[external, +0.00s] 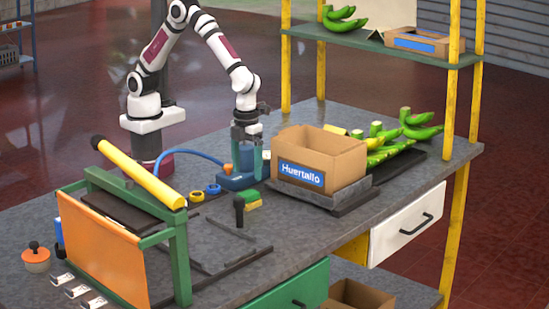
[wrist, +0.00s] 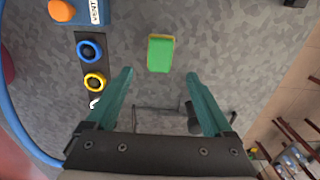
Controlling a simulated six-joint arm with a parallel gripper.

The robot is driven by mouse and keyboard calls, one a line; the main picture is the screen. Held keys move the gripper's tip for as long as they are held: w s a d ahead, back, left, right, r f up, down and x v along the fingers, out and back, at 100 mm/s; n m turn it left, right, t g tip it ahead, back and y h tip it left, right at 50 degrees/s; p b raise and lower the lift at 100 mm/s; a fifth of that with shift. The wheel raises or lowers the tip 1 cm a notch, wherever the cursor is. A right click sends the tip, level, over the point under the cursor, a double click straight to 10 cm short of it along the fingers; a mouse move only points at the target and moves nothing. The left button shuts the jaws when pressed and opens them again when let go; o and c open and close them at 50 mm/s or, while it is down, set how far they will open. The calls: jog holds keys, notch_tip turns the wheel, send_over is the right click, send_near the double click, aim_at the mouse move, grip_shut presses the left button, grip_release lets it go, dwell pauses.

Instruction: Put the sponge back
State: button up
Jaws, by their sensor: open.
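The sponge (external: 250,200) is a small block, green on top with a yellow lower layer, lying on the grey counter in front of the cardboard box. In the wrist view the sponge (wrist: 161,53) lies just beyond my fingertips, roughly centred between them. My gripper (external: 246,160) points down behind the sponge in the external view, close to the blue device. In the wrist view my gripper (wrist: 160,76) has its two teal fingers wide apart with nothing between them. I cannot tell how high the fingertips are above the counter.
The blue device (external: 238,180) with a hose stands beside my gripper. Blue and yellow rings (wrist: 92,66) lie left of the sponge. A dark upright handle (external: 239,210) stands near it. The Huertallo box (external: 318,158) is to the right, the green frame (external: 178,255) to the left.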

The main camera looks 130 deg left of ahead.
jog(key=s+r+n, duration=0.5)
jog(key=s+r, duration=0.6)
jog(key=s+r+n+y, duration=0.1)
jog(key=s+n, duration=0.6)
jog(key=s, duration=0.9)
jog(key=shift+s+a+r+y, duration=0.25)
jog(key=shift+s+a+y, duration=0.1)
jog(key=shift+s+y, duration=0.05)
